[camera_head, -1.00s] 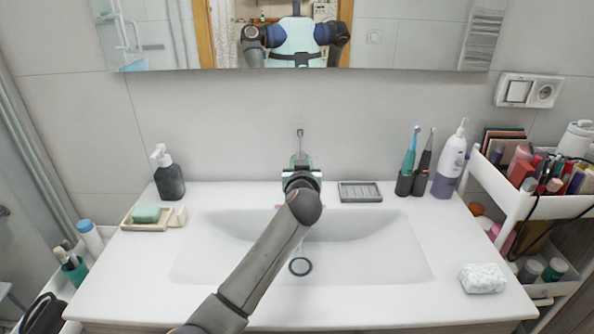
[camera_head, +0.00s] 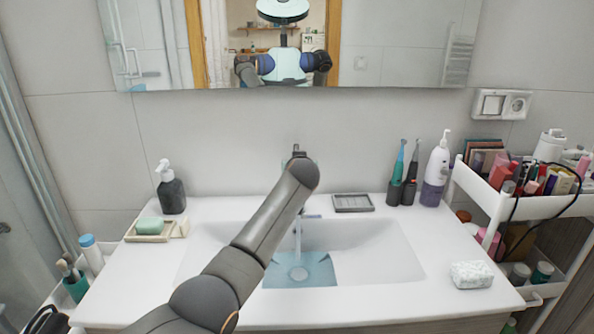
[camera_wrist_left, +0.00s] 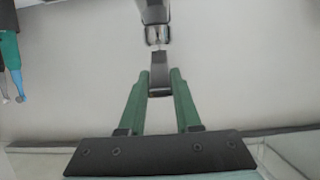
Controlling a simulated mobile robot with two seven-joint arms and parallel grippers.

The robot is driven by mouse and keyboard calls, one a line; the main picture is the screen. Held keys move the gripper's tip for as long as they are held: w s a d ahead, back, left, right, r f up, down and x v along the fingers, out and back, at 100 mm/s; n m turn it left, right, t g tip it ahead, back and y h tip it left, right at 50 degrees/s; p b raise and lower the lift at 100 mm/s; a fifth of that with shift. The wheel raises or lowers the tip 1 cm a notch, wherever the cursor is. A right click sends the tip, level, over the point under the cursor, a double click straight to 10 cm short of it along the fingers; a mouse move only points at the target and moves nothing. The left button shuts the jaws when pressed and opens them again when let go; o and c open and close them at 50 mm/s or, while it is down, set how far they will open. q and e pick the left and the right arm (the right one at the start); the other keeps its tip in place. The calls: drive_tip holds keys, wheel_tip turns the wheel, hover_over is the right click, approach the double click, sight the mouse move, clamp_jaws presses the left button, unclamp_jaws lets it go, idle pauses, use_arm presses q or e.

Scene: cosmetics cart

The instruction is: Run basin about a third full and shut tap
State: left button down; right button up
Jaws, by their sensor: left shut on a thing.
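The white basin (camera_head: 390,262) is set in the counter, and a thin water stream (camera_head: 298,238) falls into it. A shallow blue sheet of water (camera_head: 318,270) lies on its floor around the drain (camera_head: 298,273). The tap (camera_head: 311,216) is mostly hidden behind my left arm in the head view. In the left wrist view, the green fingers of my left gripper (camera_wrist_left: 159,76) are shut on the tap lever (camera_wrist_left: 159,83), with the metal tap body (camera_wrist_left: 156,34) beyond. My right gripper is not in view.
On the counter stand a dark soap dispenser (camera_head: 172,192), a soap dish (camera_head: 148,238), a grey tray (camera_head: 352,203), toothbrushes (camera_head: 402,175) and a white-purple bottle (camera_head: 436,175). A loaded cart (camera_head: 500,205) stands at the right. A mirror (camera_head: 410,45) hangs above.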

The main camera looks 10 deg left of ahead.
use_arm(q)
drive_tip(key=shift+a+f, duration=0.1)
drive_tip(key=shift+f, duration=0.05)
drive_tip(key=c, duration=0.6)
unclamp_jaws()
drive_tip(key=shift+s, duration=0.1)
drive_tip(key=shift+s+d+r, duration=0.4)
drive_tip(key=shift+s, duration=0.25)
drive_tip(key=v, duration=1.1)
drive_tip(key=shift+b, duration=0.4)
drive_tip(key=shift+f, duration=0.1)
